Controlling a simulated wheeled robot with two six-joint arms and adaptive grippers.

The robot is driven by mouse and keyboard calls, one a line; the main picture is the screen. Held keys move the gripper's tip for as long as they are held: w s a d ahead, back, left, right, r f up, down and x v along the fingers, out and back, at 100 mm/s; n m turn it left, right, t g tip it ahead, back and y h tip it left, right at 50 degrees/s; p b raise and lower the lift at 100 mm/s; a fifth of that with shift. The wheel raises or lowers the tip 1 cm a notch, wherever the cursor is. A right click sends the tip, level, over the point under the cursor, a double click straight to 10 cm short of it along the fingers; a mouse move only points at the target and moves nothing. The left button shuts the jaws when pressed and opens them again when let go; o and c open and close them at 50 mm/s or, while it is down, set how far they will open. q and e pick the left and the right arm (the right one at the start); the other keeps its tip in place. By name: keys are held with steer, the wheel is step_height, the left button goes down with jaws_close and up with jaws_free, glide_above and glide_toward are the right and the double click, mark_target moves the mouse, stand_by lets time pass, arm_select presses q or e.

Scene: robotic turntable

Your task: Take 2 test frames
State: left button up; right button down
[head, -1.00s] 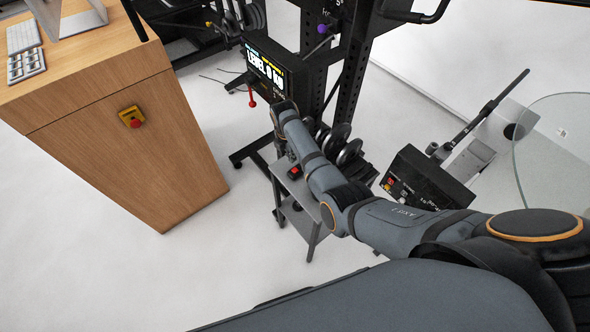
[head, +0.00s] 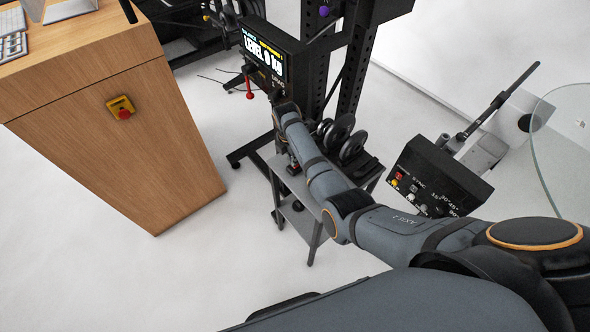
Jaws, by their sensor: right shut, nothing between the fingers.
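A black control box (head: 440,178) with small red, yellow and white buttons and printed angle labels sits right of centre. A small red button (head: 294,168) shows on the grey side stand (head: 319,212), beside my right forearm. My right arm reaches from the lower right to this stand. My right gripper (head: 290,156) is shut and empty, its dark fingers just above the red button. The arm partly hides it, and I cannot tell whether it touches the button. My left gripper is not in view.
A wooden desk (head: 130,150) with a yellow and red emergency stop (head: 121,107) stands at left. A black rack (head: 346,75) with dark weights (head: 338,133) stands behind the stand. A round glass plate (head: 560,165) is at right. White floor lies open between desk and stand.

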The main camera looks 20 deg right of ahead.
steer(key=shift+f, duration=0.1)
steer(key=shift+f, duration=0.1)
steer(key=shift+f+b, duration=0.4)
steer(key=shift+f, duration=0.3)
steer(key=shift+s+a+r+p, duration=0.1)
steer(key=shift+a+r+p, duration=0.1)
steer(key=shift+r+p, duration=0.3)
steer(key=a+p, duration=0.1)
steer(key=a+r+p, duration=0.1)
steer(key=p, duration=0.1)
steer(key=shift+s, duration=0.35)
steer(key=shift+s+a+f, duration=0.15)
steer(key=shift+a, duration=0.1)
steer(key=shift+f, duration=0.15)
step_height(320, 180, up, 12)
steer(key=a, duration=0.1)
steer(key=shift+s, duration=0.25)
